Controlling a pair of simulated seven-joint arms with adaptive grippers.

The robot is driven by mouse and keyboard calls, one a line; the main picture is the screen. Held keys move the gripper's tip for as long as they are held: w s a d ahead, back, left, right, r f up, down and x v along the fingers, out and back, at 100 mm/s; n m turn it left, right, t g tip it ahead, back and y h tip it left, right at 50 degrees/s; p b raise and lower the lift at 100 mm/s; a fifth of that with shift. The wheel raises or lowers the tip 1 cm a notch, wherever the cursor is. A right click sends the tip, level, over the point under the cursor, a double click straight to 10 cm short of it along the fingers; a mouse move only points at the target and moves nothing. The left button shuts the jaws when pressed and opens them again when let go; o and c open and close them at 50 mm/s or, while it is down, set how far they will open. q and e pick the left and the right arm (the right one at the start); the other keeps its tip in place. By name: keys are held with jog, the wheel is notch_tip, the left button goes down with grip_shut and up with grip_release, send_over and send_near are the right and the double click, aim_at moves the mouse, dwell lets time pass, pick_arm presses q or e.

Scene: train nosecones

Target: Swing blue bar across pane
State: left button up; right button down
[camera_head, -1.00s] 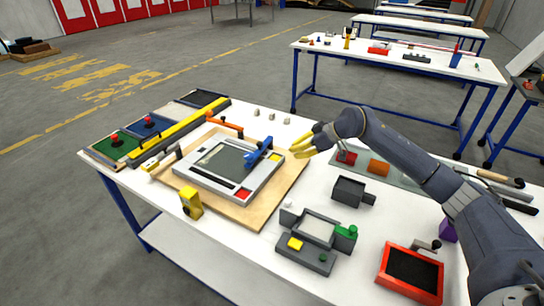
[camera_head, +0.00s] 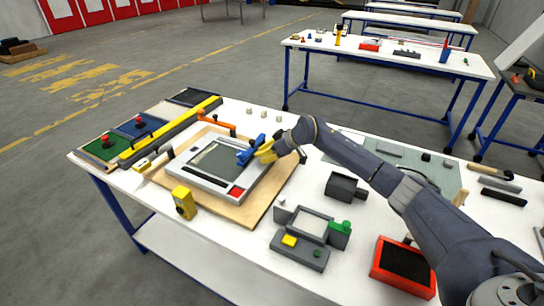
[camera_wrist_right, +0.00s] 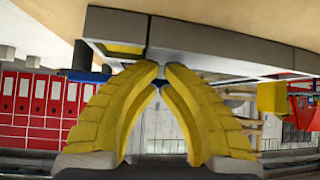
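The blue bar (camera_head: 250,150) lies at the right edge of a pale grey frame around a dark greenish pane (camera_head: 218,160). Its inner end reaches over the pane's upper right corner. My right gripper (camera_head: 264,152), with yellow fingers, is right beside the bar's outer side, low over the frame's right edge. In the right wrist view its fingertips (camera_wrist_right: 161,68) meet, with a bit of blue behind them. I cannot tell whether they touch the bar. My left gripper is not in view.
The frame (camera_head: 205,184) sits on a wooden board (camera_head: 238,212) and has a red square (camera_head: 236,191) at its near corner. An orange handle (camera_head: 216,128) is behind it. A yellow block (camera_head: 183,203), grey device (camera_head: 300,250) and dark grey block (camera_head: 343,187) stand nearby.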

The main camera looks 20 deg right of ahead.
aim_at(252, 145)
jog(key=shift+w+a, duration=0.35)
jog(key=shift+a, duration=0.05)
jog(key=shift+a+f, duration=0.1)
jog(key=shift+w+a, duration=0.6)
jog(key=shift+a, duration=0.25)
